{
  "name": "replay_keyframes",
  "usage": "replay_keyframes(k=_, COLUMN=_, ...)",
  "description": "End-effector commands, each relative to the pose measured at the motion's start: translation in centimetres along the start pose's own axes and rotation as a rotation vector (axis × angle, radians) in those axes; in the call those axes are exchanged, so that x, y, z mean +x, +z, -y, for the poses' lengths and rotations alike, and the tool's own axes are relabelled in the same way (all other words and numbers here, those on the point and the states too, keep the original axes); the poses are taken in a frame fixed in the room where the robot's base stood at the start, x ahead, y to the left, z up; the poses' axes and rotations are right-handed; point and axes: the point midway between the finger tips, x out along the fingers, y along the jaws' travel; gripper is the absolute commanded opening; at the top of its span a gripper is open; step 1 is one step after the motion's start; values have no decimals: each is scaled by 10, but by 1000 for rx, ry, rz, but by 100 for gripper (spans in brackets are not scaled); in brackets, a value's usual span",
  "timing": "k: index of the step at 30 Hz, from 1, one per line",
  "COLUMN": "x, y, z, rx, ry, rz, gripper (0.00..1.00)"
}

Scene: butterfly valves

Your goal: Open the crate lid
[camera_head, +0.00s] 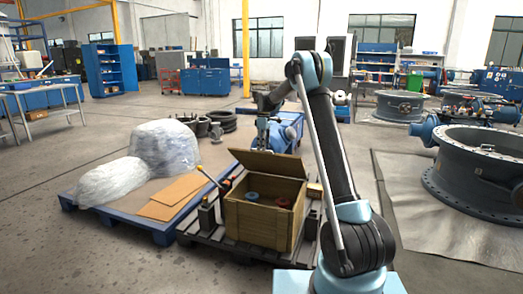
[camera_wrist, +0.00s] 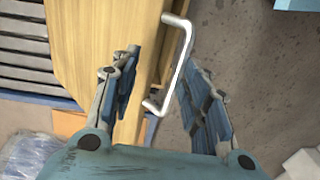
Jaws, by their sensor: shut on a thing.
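The wooden crate (camera_head: 262,224) stands on a dark slatted pallet in the head view. Its lid (camera_head: 268,164) is raised and tilted up at the crate's far side, so the inside shows. A blue round part (camera_head: 252,196) and a red round part (camera_head: 283,203) lie inside. My gripper (camera_head: 264,130) is at the lid's upper edge, small and partly hidden there. In the wrist view the lid (camera_wrist: 95,40) fills the upper left.
A lever (camera_head: 207,176) stands left of the crate. Wrapped bundles (camera_head: 165,148) and cardboard sheets (camera_head: 178,189) lie on the blue pallet at left. A large valve body (camera_head: 480,172) sits on a grey mat at right. Floor is free at front left.

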Motion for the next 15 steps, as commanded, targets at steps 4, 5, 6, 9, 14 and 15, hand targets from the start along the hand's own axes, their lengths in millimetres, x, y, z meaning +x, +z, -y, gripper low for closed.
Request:
replay_keyframes(k=4, x=7, y=2, z=1, rx=4, ry=4, rz=-2, gripper=30)
replay_keyframes(k=5, x=8, y=2, z=1, rx=5, ry=4, rz=-2, gripper=30)
replay_keyframes(k=6, x=9, y=3, z=1, rx=6, ry=4, rz=-2, gripper=30)
replay_keyframes(k=9, x=10, y=4, z=1, rx=6, ry=4, rz=-3, gripper=30)
replay_keyframes(k=14, x=9, y=4, z=2, rx=6, ry=3, rz=-3, gripper=30)
replay_keyframes(k=15, x=-2, y=7, z=12, rx=6, ry=16, rz=-5, gripper=30)
